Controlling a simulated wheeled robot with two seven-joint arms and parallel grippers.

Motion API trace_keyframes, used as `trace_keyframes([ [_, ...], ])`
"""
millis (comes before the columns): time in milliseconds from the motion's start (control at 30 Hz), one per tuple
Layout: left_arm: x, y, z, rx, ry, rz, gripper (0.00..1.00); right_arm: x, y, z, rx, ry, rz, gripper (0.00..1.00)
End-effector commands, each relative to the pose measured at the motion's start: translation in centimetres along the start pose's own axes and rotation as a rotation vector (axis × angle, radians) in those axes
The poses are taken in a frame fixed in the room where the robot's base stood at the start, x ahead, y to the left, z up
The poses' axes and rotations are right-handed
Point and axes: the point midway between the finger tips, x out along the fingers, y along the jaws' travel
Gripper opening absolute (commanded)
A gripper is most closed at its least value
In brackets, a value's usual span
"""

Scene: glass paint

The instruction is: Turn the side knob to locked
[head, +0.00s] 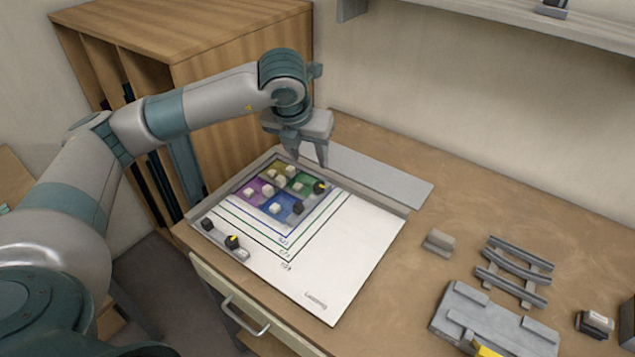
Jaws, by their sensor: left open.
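A white board (350,250) with printed lines lies on the wooden desk. A black knob with a yellow mark (232,242) sits on a narrow grey strip along the board's left front side, beside another small black block (207,224). A second black knob with yellow (319,187) sits at the right corner of the coloured panel (247,209). I cannot tell a locked mark on either. My left gripper (311,157) is open and empty, pointing down above the panel's far edge, apart from both knobs. My right gripper is out of view.
Small pale blocks (268,190) stand on the coloured panel. A grey plate (375,178) lies behind the board. A grey rack (515,270), a small grey block (438,242) and a grey fixture (490,320) are to the right. A wooden cabinet (220,80) stands behind my left arm.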

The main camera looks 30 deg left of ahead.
Motion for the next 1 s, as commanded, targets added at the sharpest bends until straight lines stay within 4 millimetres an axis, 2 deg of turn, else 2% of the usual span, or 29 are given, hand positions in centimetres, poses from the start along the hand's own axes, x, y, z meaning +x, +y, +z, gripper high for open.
trace_keyframes([
  [700, 12.0, 0.1, 0.0, 0.000, 0.004, 0.002, 0.44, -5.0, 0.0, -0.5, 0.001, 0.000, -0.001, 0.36],
  [833, 13.8, 0.0, 0.0, -0.001, 0.003, 0.001, 0.44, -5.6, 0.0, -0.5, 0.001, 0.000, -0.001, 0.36],
  [1000, 15.1, 0.0, 0.0, 0.000, 0.002, 0.000, 0.44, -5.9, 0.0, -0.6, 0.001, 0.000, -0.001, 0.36],
])
